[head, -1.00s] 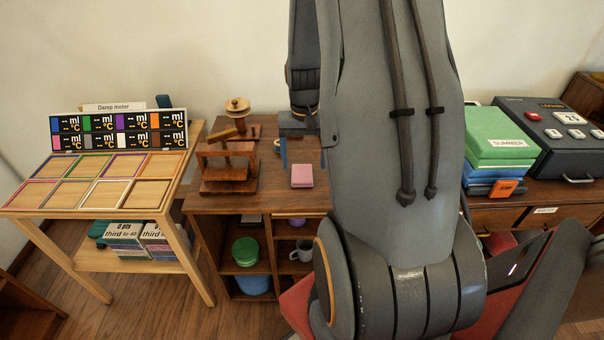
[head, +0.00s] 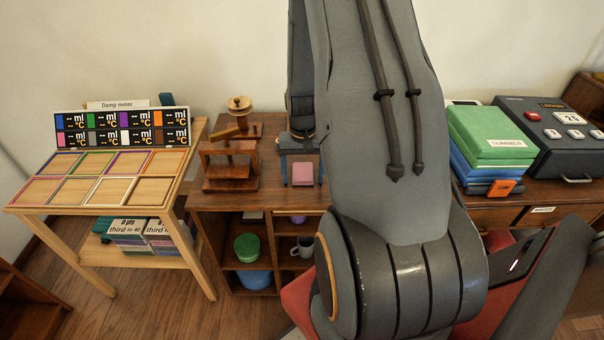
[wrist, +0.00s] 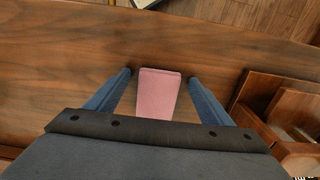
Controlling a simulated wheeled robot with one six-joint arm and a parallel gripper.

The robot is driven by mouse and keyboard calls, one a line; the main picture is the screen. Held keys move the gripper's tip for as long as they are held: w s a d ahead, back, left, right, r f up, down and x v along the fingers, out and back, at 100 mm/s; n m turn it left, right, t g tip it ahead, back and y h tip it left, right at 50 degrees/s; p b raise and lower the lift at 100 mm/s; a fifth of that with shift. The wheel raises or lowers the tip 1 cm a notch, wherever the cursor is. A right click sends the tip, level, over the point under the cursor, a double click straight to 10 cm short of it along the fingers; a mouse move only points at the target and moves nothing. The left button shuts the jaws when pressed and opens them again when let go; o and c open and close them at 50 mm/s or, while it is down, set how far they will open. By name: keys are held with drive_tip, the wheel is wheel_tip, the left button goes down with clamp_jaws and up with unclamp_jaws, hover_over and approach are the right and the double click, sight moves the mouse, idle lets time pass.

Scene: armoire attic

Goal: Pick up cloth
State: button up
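The cloth (head: 304,174) is a small pink folded rectangle lying on the top of a brown wooden cabinet (head: 265,205). In the wrist view the cloth (wrist: 158,93) lies between the two blue fingers of my gripper (wrist: 160,76), with a gap on each side. My gripper (head: 301,172) is open in the head view, its fingers to the left and right of the cloth. The near end of the cloth is hidden by the gripper body in the wrist view. I cannot tell how high the fingertips are above the wood.
A wooden press (head: 230,165) stands left of the cloth on the cabinet; part of it shows at the right of the wrist view (wrist: 280,105). Green and blue boxes (head: 488,140) are at right.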

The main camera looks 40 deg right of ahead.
drive_tip(key=c, duration=1.1)
drive_tip(key=shift+c, duration=0.2)
drive_tip(key=shift+r, duration=0.15)
